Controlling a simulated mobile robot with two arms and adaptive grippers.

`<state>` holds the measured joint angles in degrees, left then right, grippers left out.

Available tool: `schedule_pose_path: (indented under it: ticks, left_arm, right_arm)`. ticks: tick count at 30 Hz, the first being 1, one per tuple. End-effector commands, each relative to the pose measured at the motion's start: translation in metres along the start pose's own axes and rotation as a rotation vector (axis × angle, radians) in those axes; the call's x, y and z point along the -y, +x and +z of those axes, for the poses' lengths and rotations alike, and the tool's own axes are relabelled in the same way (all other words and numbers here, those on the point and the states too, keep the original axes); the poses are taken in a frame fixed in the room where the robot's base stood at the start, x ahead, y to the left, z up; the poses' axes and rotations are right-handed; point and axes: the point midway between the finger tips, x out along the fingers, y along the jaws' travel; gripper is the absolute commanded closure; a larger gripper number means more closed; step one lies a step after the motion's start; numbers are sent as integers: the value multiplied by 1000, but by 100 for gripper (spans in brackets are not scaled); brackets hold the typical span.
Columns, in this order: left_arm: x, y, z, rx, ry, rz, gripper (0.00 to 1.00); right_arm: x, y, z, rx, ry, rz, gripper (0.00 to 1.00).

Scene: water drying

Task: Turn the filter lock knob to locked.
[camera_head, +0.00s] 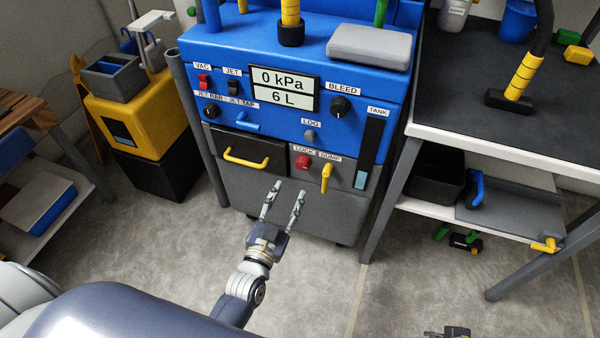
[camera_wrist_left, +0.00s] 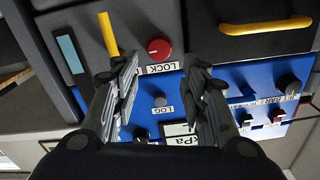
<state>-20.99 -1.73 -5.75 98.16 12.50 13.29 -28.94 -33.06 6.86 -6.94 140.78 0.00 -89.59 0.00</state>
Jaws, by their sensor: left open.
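The red round knob (camera_head: 303,162) sits under the LOCK label on the grey lower front of the blue machine. It also shows in the left wrist view (camera_wrist_left: 159,48), upside down with its label. My left gripper (camera_head: 289,189) is open and empty, in front of the machine's lower grey panel, a little below the red knob in the head view. In the left wrist view its fingers (camera_wrist_left: 160,78) stand apart, with the knob seen between and beyond them. It appears apart from the knob. A dark piece at the bottom edge seems to be my right gripper (camera_head: 447,332), mostly cut off.
The yellow DUMP lever (camera_head: 327,178) is just right of the knob. A dark drawer with a yellow handle (camera_head: 246,157) is to its left. The display (camera_head: 284,88) reads 0 kPa and 6 L.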

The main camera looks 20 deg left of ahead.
Motion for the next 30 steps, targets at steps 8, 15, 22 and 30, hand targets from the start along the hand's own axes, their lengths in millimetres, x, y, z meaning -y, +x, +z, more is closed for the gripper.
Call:
schedule_pose_path:
  ticks: [8, 15, 22, 30]
  left_arm:
    - [-1, 46, 1, -2, -3, -1, 60]
    - [-1, 83, 2, 1, -2, 1, 60]
    - [0, 100, 2, 3, -2, 0, 60]
    - [0, 101, 1, 4, -1, 1, 60]
  right_arm:
    - [0, 2, 3, -2, 0, 1, 100]
    - [0, 10, 5, -4, 0, 1, 100]
    - [0, 13, 5, -9, 0, 1, 100]
    - [1, 13, 4, -12, 0, 0, 100]
